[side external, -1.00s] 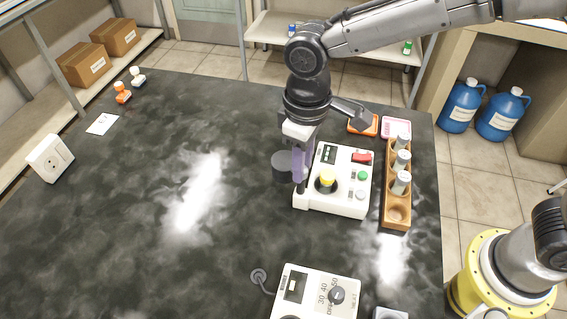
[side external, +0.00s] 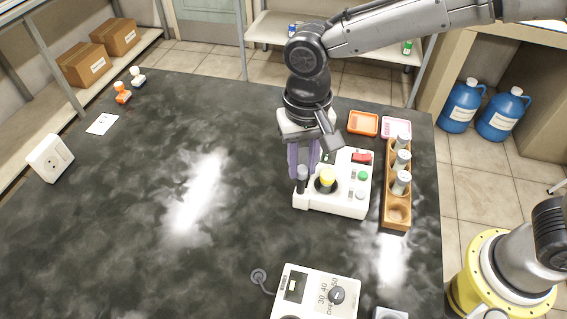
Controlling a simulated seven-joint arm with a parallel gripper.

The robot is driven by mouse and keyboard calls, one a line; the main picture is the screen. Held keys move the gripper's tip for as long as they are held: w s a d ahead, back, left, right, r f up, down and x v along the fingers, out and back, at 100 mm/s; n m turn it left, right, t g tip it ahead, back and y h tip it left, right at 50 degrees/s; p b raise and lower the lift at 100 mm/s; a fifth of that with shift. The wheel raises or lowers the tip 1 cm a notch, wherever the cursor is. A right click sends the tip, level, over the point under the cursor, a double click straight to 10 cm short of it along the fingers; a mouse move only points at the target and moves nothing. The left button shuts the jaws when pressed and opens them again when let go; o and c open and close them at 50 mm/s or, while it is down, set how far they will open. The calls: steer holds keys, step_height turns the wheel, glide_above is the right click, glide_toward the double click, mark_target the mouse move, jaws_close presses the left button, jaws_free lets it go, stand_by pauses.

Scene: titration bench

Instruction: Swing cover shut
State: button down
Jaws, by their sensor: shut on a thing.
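The dark grey cover (side external: 301,174) is at the left edge of a white control box, beside a yellow button (side external: 327,177) in a dark collar. The cover looks raised on edge rather than lying over the button, which still shows from above. My gripper (side external: 302,168), with purple fingers, points down at the box's left side and is shut on the cover. The fingers and hand hide part of the cover and the box's back left corner. The exact contact is too small to make out.
The control box (side external: 338,205) also carries a red switch (side external: 361,157) and a green button (side external: 362,175). A wooden rack (side external: 397,214) with capped vials stands close on its right. Orange (side external: 363,123) and pink (side external: 396,126) trays lie behind.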

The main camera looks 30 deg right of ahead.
steer(key=c, duration=1.3)
jaws_free()
jaws_close()
steer(key=m, duration=1.2)
steer(key=o, duration=1.2)
jaws_free()
steer(key=shift+r, duration=3.55)
